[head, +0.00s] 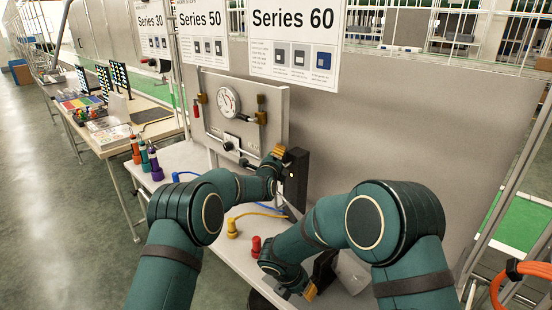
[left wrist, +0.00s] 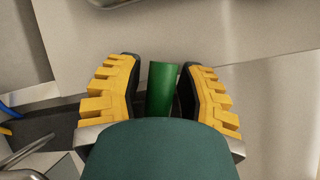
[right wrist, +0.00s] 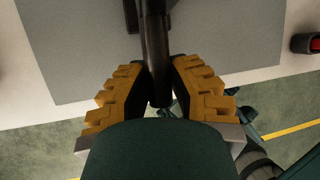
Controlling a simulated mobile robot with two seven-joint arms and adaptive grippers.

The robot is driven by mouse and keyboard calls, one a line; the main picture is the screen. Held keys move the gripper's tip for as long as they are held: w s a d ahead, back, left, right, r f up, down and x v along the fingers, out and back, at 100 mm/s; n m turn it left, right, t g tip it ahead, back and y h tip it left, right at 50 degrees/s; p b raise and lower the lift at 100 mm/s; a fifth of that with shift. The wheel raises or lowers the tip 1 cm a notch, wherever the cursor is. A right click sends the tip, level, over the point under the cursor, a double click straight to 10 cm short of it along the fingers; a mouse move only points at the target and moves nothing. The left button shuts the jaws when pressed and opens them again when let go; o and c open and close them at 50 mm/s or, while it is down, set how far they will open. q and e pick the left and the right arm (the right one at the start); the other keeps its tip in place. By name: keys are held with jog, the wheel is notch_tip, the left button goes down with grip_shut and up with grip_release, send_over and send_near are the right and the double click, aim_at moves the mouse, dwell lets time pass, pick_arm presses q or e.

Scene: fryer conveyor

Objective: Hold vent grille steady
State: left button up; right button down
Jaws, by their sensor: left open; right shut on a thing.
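I cannot make out a vent grille in any view. My right gripper (head: 310,291) is low at the front edge of the bench, beside a dark upright piece (head: 325,268). In the right wrist view its yellow fingers (right wrist: 165,90) are shut on a dark rounded bar (right wrist: 157,50). My left gripper (head: 279,153) is raised in front of the panel, next to a black box (head: 298,170). In the left wrist view its fingers (left wrist: 161,95) are open, with a green cylinder (left wrist: 161,88) between them; contact is unclear. The head view does not show this cylinder.
A yellow plug (head: 232,229) with a cable and a red plug (head: 256,246) are between my arms. An orange hose (head: 497,290) hangs at the right.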

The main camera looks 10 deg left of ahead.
pick_arm(q)
grip_shut()
jog(key=shift+w, duration=0.1)
jog(key=shift+f, duration=0.15)
pick_arm(e)
jog(key=shift+w, duration=0.1)
